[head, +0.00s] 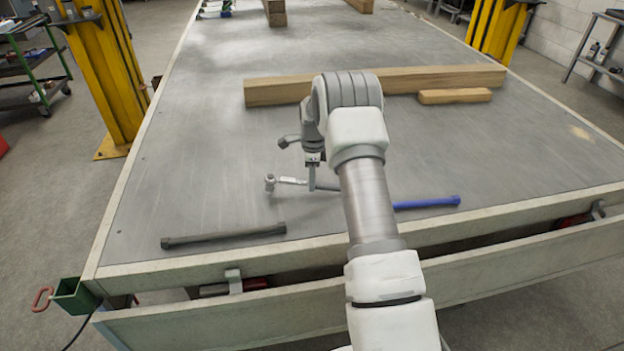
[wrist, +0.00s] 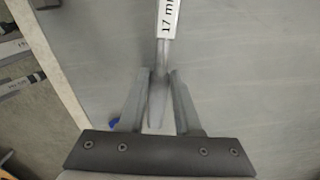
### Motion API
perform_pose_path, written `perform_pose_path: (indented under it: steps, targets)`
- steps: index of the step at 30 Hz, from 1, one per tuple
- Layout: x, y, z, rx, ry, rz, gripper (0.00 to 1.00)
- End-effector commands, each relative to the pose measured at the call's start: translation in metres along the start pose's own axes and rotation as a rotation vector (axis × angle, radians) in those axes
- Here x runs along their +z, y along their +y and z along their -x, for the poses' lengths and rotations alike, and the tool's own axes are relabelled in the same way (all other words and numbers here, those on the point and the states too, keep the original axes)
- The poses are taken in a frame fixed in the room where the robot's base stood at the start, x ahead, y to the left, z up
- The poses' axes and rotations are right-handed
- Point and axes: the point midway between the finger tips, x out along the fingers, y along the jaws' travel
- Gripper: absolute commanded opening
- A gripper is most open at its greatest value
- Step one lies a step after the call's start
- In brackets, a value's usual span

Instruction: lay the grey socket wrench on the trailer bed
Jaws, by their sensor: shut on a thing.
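The grey socket wrench (head: 292,181) has a pale label on its shaft and points left from my gripper (head: 313,187) in the head view. In the wrist view the wrench (wrist: 166,48), with a "17 m" label, runs between the two fingers of my gripper (wrist: 157,78), which is shut on it. The far end of the handle is partly hidden by my arm in the head view. The trailer bed (head: 200,165) is a wide grey surface below. The wrench looks close above it, but I cannot tell the exact gap.
A dark bar (head: 222,236) lies at the front left of the bed. A blue bar (head: 428,202) lies right of my arm, partly hidden. A long wooden beam (head: 440,78) and a short block (head: 455,96) lie behind. The left part of the bed is clear.

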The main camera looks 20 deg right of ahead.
Motion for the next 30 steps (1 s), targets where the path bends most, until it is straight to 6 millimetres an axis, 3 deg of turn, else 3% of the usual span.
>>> perform_pose_path:
  steps: [24, 25, 30]
  targets:
    - [0.000, -0.001, -0.016, -0.002, 0.000, 0.001, 0.00]
    - [0.000, -0.001, -0.015, -0.003, 0.000, 0.001, 0.38]
    - [0.000, 0.000, -0.015, -0.002, 0.000, 0.001, 0.68]
